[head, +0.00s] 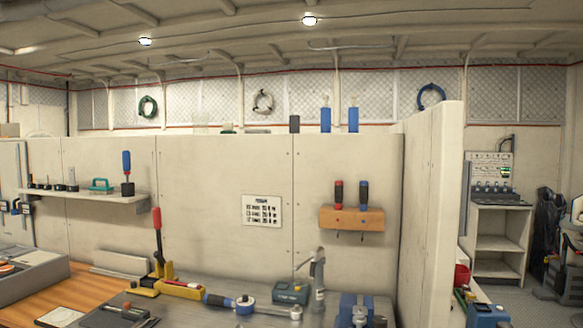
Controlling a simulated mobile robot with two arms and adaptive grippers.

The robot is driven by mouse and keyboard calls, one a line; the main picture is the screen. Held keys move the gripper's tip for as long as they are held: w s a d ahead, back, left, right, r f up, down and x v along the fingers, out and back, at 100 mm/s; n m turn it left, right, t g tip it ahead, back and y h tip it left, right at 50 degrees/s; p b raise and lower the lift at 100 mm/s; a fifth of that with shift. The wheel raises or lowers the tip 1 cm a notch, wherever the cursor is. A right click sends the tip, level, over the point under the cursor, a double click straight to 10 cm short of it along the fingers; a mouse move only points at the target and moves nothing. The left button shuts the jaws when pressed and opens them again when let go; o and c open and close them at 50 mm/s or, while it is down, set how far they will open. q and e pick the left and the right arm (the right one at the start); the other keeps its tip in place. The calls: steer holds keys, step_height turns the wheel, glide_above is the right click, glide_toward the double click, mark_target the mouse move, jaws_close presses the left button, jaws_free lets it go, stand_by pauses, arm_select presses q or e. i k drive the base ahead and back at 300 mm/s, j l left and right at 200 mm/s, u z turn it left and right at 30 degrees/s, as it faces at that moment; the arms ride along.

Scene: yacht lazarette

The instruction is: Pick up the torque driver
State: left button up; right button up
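Two drivers stand upright in a wooden wall rack: one with a red and black handle (338,194), one with a blue and black handle (363,194). Another blue and red handled tool (127,163) stands upright on the left wall shelf. I cannot tell for certain which of these is the torque driver. Neither of my grippers shows in the head view.
The grey bench top (185,313) holds a yellow and red lever tool (157,260), a teal box (290,292), a grey upright tool (318,275) and a blue vise-like device (355,308). The wooden rack (350,219) hangs on the partition. A partition end (432,200) closes the right side.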

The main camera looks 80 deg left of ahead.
mark_target(126, 162)
steer(key=u, duration=3.75)
steer(key=i+j+z, duration=0.1)
steer(key=z, duration=0.3)
steer(key=i+j+z, duration=0.1)
steer(key=z, duration=0.3)
steer(key=j+z, duration=0.2)
steer(key=z, duration=0.2)
steer(key=i+j+z, duration=0.1)
steer(key=z, duration=0.35)
